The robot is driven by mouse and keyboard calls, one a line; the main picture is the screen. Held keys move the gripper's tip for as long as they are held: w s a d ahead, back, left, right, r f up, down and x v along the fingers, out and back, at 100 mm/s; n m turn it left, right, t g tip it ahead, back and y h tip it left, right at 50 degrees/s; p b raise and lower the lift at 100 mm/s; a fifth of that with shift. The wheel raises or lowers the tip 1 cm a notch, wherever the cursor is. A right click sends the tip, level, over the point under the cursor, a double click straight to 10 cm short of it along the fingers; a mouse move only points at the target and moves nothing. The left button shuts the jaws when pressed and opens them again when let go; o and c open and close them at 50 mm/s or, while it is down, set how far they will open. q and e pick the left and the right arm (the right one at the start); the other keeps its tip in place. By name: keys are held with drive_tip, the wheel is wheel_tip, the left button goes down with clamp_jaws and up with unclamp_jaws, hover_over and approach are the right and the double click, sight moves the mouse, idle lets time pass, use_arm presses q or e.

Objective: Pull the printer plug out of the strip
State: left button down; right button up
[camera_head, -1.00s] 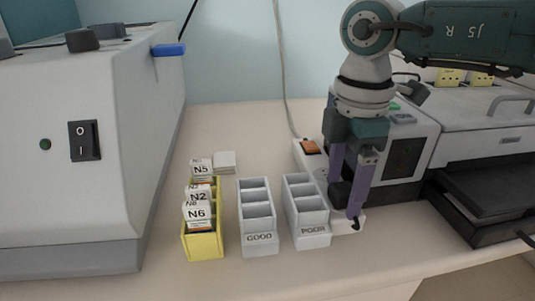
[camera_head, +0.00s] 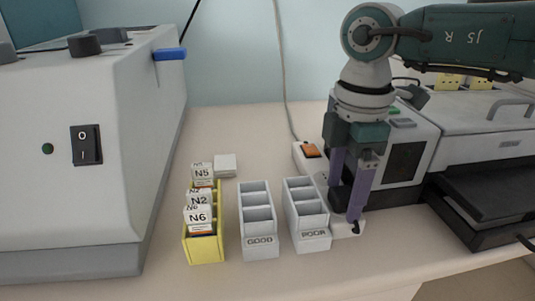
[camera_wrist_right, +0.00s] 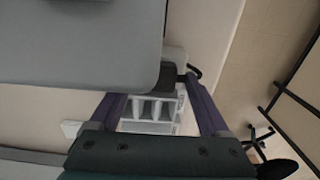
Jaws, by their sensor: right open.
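The white power strip (camera_head: 309,165) stands on the bench with an orange switch at its far end. Its near end shows beyond the POOR rack. A black plug (camera_head: 340,201) is at the near part of the strip, partly hidden by my fingers. My right gripper (camera_head: 346,207) points down over it, open, with one purple finger on each side in the picture. In the right wrist view the dark plug (camera_wrist_right: 167,76) shows between the open fingers (camera_wrist_right: 158,88), with a black cord beside it. I cannot tell whether the fingers touch it. My left gripper is not in view.
A POOR rack (camera_head: 313,243) is close left of my gripper, then a GOOD rack (camera_head: 260,252) and a yellow slide holder (camera_head: 206,250). A grey machine (camera_head: 85,205) fills the left. The printer (camera_head: 475,135) and a grey device (camera_head: 425,150) stand right.

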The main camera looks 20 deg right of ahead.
sight(344, 192)
idle(0.3)
clamp_jaws()
idle(0.7)
drive_tip(key=shift+r+p, duration=0.15)
drive_tip(key=shift+p, duration=0.15)
drive_tip(key=shift+r+p, duration=1.95)
drive_tip(key=shift+p, duration=0.05)
drive_tip(key=shift+r+p, duration=0.95)
drive_tip(key=shift+p, duration=0.05)
